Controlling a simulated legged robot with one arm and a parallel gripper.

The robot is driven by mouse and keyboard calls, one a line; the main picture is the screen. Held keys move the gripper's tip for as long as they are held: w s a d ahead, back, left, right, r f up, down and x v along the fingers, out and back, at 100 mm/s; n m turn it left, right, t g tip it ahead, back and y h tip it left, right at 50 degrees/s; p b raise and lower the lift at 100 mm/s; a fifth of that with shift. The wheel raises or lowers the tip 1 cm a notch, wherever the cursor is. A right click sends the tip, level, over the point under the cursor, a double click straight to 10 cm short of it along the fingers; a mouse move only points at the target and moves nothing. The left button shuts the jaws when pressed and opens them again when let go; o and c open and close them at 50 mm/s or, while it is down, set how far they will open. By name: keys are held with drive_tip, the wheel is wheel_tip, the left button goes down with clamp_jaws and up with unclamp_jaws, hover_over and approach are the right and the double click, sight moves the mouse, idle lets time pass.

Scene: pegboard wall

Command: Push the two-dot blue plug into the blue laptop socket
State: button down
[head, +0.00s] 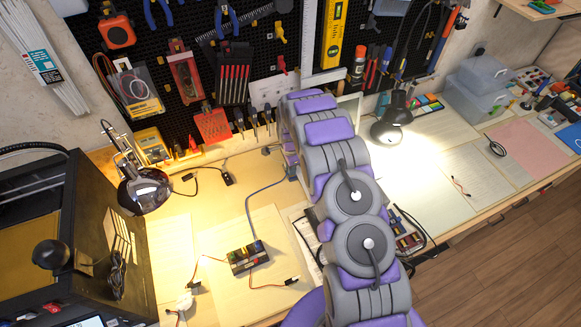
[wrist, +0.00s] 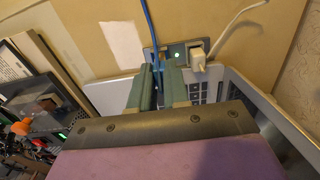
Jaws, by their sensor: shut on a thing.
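In the wrist view my gripper (wrist: 159,68) is shut at the end of a blue cable (wrist: 149,25). The blue plug between the fingers is mostly hidden, and its dots cannot be made out. The fingertips are at a grey socket panel (wrist: 180,53) on the edge of the laptop (wrist: 218,88), left of a small green light. The fingers cover the socket there, so I cannot tell how far the plug is in. In the head view the blue cable (head: 265,188) runs up from a small box toward my arm's far end, where the gripper is largely hidden.
A white plug with a white cable (wrist: 198,56) sits at the panel just right of my fingers. The small dark box with coloured parts (head: 246,257) lies on the bench. Desk lamps (head: 143,190) (head: 388,128) stand either side of my arm. A tool-hung pegboard (head: 240,50) is behind.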

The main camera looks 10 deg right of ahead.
drive_tip(key=shift+f, duration=0.85)
idle(0.3)
drive_tip(key=c, duration=1)
unclamp_jaws()
drive_tip(key=shift+c, duration=0.2)
drive_tip(key=shift+r, duration=0.1)
drive_tip(key=shift+r, duration=2.45)
drive_tip(key=shift+f, duration=0.1)
